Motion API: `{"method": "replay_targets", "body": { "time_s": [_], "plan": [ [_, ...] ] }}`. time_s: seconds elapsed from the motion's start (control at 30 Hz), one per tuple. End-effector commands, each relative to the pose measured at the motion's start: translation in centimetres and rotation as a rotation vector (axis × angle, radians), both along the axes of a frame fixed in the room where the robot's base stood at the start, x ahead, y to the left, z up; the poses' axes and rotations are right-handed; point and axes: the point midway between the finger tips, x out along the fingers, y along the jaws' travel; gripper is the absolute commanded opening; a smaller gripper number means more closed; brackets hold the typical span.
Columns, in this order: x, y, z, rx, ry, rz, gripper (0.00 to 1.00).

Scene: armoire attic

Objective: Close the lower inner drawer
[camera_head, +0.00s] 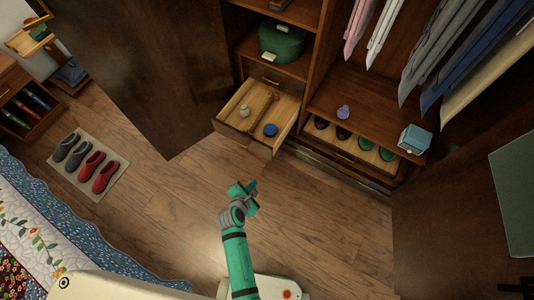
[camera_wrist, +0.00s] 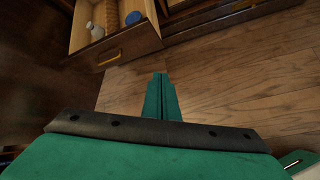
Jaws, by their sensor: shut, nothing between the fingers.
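The lower inner drawer (camera_head: 247,137) is pulled out of the armoire's left column. It holds a pale bottle (camera_head: 244,111), a brown belt-like strip (camera_head: 262,108) and a round blue thing (camera_head: 270,130). In the wrist view the drawer front (camera_wrist: 128,47) with its brass handle (camera_wrist: 109,57) is at the upper left. My gripper (camera_head: 252,187) is in front of and below the drawer, apart from it. In the wrist view my gripper's fingers (camera_wrist: 161,80) are together and hold nothing.
An open armoire door (camera_head: 140,70) stands left of the drawer, another (camera_head: 455,215) at the right. A shoe drawer (camera_head: 345,148) and a blue box (camera_head: 414,138) are right of it. Slippers lie on a mat (camera_head: 113,187). A bed (camera_head: 60,235) is lower left. Floor around my gripper is clear.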

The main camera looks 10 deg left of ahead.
Motion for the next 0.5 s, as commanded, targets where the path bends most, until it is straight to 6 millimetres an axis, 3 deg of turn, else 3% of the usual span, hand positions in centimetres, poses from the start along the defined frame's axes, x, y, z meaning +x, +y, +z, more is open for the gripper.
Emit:
{"method": "replay_targets", "body": {
  "time_s": [0.03, 0.2, 0.5],
  "plan": [
    [1.9, 0.5, 0.1, -0.089, 0.010, 0.051, 0.00],
    [5.5, 0.9, 0.6, -0.341, 0.054, 0.183, 0.00],
    [7.8, 0.8, 0.6, -0.476, 0.086, 0.247, 0.00]
  ]
}}
